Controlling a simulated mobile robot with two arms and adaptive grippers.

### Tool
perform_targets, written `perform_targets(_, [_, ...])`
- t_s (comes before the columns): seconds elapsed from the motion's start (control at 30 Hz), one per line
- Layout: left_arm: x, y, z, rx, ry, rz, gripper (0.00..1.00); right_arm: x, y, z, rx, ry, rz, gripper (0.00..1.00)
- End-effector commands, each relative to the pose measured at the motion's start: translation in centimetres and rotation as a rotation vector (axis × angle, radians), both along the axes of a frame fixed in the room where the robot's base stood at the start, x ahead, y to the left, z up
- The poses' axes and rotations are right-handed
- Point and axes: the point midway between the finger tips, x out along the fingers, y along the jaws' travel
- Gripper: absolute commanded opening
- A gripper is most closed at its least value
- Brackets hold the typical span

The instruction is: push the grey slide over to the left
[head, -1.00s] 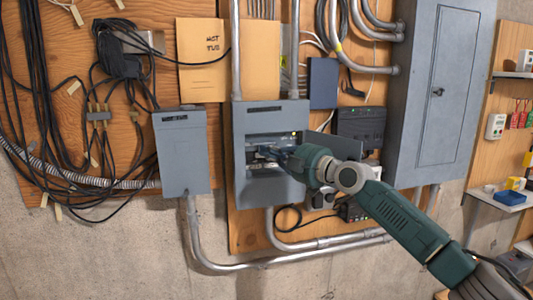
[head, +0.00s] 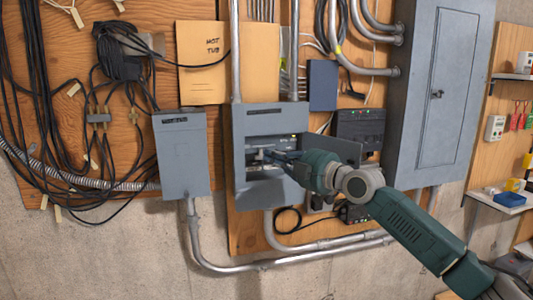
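The open grey breaker box (head: 238,145) is mounted on the plywood at the middle of the head view. A small light grey piece (head: 258,154), which looks like the slide, shows in its dark recess, left of centre. My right gripper (head: 270,155) reaches in from the right with its dark fingertips at the recess, just right of that piece. I cannot tell whether they touch it or how far apart the fingers are. The fingers and wrist hide part of the recess's right side. My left gripper is not in view.
A small yellow light (head: 294,138) shows at the recess's upper right. A closed grey box (head: 181,150) is at left and a tall grey panel (head: 430,100) at right. Conduits run above and below the open box. Loose black cables hang at far left.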

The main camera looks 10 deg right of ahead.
Motion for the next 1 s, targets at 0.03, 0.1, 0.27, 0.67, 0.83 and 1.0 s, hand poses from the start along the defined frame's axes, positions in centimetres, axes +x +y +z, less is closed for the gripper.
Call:
perform_targets(0.03, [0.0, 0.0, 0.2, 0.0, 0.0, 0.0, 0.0, -0.5, -0.1, 0.1, -0.002, -0.001, 0.0, 0.0])
perform_targets(0.1, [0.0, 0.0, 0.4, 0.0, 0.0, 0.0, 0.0, -1.0, -0.1, 0.1, -0.002, 0.0, -0.001, 0.0])
perform_targets(0.27, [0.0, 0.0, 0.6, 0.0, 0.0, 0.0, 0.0, -2.3, -0.1, 0.0, -0.002, 0.0, 0.001, 0.0])
perform_targets(0.67, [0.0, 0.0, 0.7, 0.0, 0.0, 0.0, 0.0, -4.2, -0.2, 0.0, -0.001, -0.001, -0.001, 0.0])
perform_targets(0.83, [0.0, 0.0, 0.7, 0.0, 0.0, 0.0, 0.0, -4.2, -0.2, 0.0, 0.0, -0.001, -0.001, 0.0])
perform_targets(1.0, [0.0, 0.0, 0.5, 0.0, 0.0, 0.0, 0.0, -3.1, -0.6, -3.0, 0.019, 0.038, -0.023, 0.0])
